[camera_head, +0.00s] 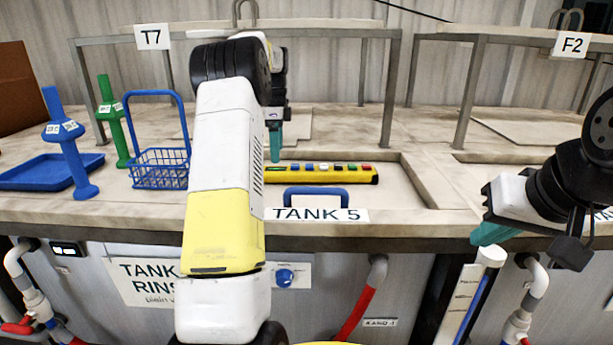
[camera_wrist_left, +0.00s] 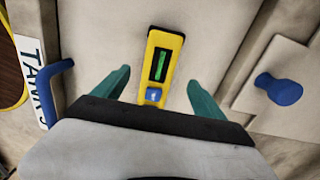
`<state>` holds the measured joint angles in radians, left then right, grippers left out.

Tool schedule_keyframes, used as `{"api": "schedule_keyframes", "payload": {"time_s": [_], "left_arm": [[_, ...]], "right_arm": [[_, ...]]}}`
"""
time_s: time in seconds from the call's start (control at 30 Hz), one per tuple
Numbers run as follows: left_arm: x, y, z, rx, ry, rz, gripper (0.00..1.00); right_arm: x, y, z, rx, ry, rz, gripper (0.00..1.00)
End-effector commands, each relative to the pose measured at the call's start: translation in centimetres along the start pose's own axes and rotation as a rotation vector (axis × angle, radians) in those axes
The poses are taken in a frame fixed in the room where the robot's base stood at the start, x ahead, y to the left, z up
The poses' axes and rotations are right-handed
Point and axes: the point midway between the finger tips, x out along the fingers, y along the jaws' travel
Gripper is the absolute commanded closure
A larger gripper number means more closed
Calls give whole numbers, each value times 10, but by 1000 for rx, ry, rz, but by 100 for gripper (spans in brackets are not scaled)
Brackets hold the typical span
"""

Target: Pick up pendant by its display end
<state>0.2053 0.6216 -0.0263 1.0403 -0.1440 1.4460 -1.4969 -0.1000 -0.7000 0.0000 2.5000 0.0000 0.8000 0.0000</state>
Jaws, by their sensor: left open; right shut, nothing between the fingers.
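The yellow pendant (camera_head: 340,176) lies by the tank 5 opening, with a row of coloured buttons along its top. My left arm hides its left end in the head view. In the left wrist view the pendant's display end (camera_wrist_left: 163,47) shows a green display and a blue button. My left gripper (camera_wrist_left: 158,78) is open, its teal fingers on either side of that end with gaps at both sides. In the head view the left gripper (camera_head: 276,145) points down at the pendant's left part. My right gripper (camera_head: 492,233) is shut and empty by the bench's front edge at right.
A blue handle (camera_head: 316,191) stands in front of the pendant, behind the TANK 5 label (camera_head: 316,214). A blue wire basket (camera_head: 160,168), a blue tray (camera_head: 30,172) and blue and green posts stand at left. In the wrist view a blue knob (camera_wrist_left: 280,88) sits on a plate at right.

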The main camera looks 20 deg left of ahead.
Motion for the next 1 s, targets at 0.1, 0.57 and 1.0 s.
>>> {"api": "schedule_keyframes", "payload": {"time_s": [0.1,0.57,1.0], "left_arm": [[14,1,0,-2,1,2,18],[68,2,2,-4,2,-1,18],[68,2,2,-5,2,-1,63]], "right_arm": [[0,0,0,0,0,0,100],[0,0,0,0,0,0,100],[0,0,0,0,0,0,100]]}}
